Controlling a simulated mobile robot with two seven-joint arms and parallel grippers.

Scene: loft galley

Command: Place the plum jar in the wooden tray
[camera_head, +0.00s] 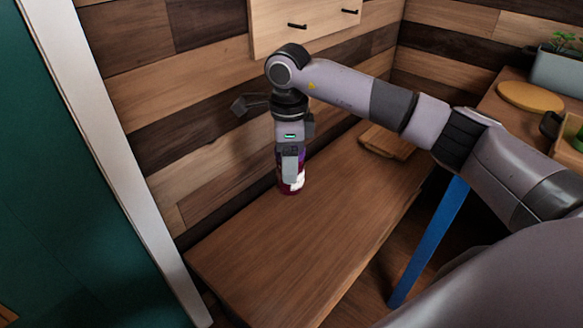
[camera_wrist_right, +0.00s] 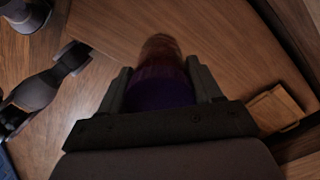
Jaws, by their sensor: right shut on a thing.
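The plum jar (camera_head: 298,183) is a dark purple jar with a pale patch on its side, upright at the far part of the wooden counter. My right gripper (camera_head: 291,172) points down and is shut on it, hiding much of its upper part. In the right wrist view the jar (camera_wrist_right: 160,78) sits between the two fingers. I cannot tell whether its base touches the counter. A flat, light wooden piece (camera_head: 388,142), which looks like the wooden tray, lies on the counter to the right. It also shows in the right wrist view (camera_wrist_right: 272,108). My left gripper is not in view.
The wooden counter (camera_head: 290,250) is bare in front of the jar. A plank wall with a wooden cabinet (camera_head: 300,22) stands behind. At the right, another worktop holds a round yellow board (camera_head: 530,96), a grey planter (camera_head: 560,72) and a wooden box (camera_head: 566,150).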

